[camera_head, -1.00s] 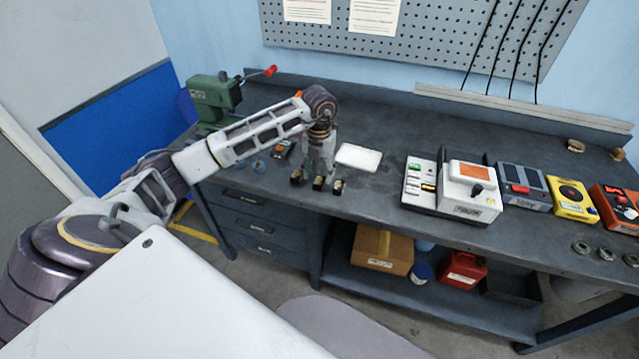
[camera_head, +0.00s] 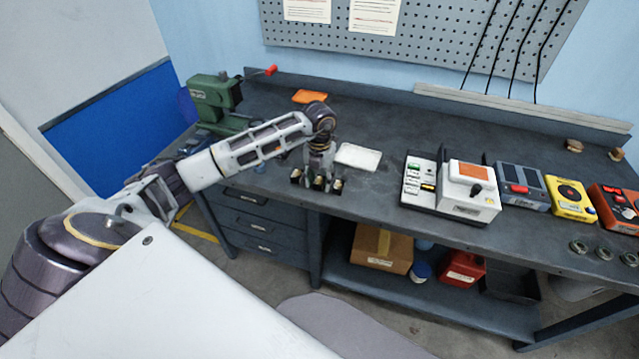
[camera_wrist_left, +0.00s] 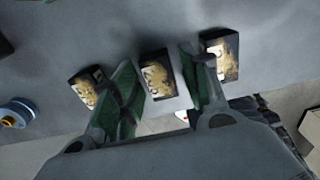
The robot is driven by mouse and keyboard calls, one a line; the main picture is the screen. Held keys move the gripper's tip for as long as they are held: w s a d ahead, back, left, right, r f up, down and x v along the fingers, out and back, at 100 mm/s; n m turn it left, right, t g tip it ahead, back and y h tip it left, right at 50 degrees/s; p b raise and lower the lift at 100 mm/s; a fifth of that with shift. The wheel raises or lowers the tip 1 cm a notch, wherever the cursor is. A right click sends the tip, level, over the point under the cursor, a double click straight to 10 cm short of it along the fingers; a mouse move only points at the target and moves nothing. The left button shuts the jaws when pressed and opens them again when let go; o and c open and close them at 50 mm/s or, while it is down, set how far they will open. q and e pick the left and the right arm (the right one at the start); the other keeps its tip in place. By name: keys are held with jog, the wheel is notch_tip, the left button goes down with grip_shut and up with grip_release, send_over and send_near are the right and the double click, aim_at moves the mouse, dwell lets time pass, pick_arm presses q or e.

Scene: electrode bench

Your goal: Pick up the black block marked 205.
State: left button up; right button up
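Three small black blocks with gold faces stand in a row near the bench's front edge: left block (camera_wrist_left: 87,87), middle block (camera_wrist_left: 158,74) and right block (camera_wrist_left: 220,54). They also show in the head view as left (camera_head: 296,176), middle (camera_head: 319,183) and right (camera_head: 337,186). Their markings are too blurred to read surely, so I cannot tell which is 205. My left gripper (camera_head: 318,174) points down at the row. In the wrist view its green-padded fingers are open, one on each side of the middle block. Contact with it is not clear. My right gripper is out of view.
A white pad (camera_head: 358,156) lies just right of the gripper. A green machine (camera_head: 215,97) stands at the back left and an orange item (camera_head: 310,96) behind the arm. A white device (camera_head: 468,190) sits farther right. A blue round item (camera_wrist_left: 17,112) lies left of the blocks.

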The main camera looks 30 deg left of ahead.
aim_at(320, 180)
pick_arm(q)
jog(key=c, duration=0.7)
grip_shut()
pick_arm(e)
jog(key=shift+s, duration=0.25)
pick_arm(q)
jog(key=shift+r, duration=0.15)
notch_tip(320, 180, up, 8)
jog(key=shift+f+b, duration=0.15)
jog(key=shift+b, duration=0.25)
jog(key=shift+r, duration=1.05)
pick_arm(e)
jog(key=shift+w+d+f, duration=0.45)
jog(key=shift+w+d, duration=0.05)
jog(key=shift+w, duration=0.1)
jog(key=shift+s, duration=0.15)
